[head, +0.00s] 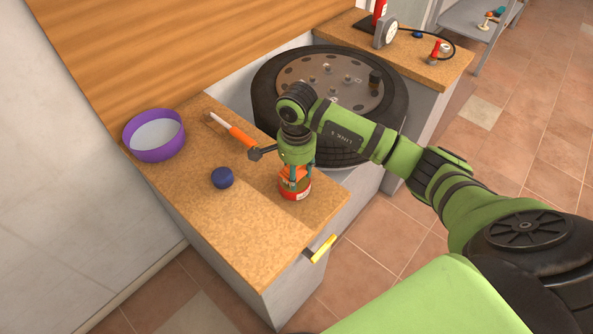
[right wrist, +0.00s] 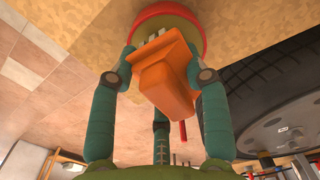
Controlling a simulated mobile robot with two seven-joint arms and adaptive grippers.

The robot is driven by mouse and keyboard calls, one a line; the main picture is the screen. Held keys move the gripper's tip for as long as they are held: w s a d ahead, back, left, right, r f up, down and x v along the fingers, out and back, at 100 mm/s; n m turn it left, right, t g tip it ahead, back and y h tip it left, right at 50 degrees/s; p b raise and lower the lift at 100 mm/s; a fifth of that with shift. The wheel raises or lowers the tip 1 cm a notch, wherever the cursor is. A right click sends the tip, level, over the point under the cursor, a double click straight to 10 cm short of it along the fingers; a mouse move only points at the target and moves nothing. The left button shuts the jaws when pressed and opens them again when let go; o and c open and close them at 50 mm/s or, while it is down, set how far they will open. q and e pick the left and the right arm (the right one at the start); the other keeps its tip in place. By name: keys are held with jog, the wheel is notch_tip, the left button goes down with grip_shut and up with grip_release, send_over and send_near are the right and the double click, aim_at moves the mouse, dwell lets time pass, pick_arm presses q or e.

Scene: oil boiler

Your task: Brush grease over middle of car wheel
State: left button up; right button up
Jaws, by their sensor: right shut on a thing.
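The car wheel (head: 385,105), a black tyre with a brown metal middle, lies flat beyond the counter. Part of it is behind my right arm, and its edge shows at the right of the right wrist view (right wrist: 285,95). A brush (head: 232,130) with an orange handle and pale end lies on the counter. My left gripper is not in view.
The counter (head: 240,240) also holds a purple bowl (head: 155,150) and a dark blue round lid (head: 222,177). A yellow handle (head: 322,249) sticks out from its front. A second counter (head: 440,72) at the back right carries a gauge (head: 387,32) and small items.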

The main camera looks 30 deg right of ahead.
jog(key=shift+f+b, duration=0.3)
jog(key=shift+f, duration=0.1)
jog(key=shift+f, duration=0.1)
dwell(1.8)
jog(key=shift+r+p, duration=1.7)
jog(key=shift+r, duration=1.9)
jog(key=s+a+r+n, duration=0.6)
jog(key=s+r+n, duration=0.2)
jog(key=n, duration=0.6)
notch_tip(320, 180, up, 2)
jog(key=shift+s+r+n, duration=0.1)
jog(key=shift+s+n, duration=0.2)
jog(key=shift+s, duration=0.1)
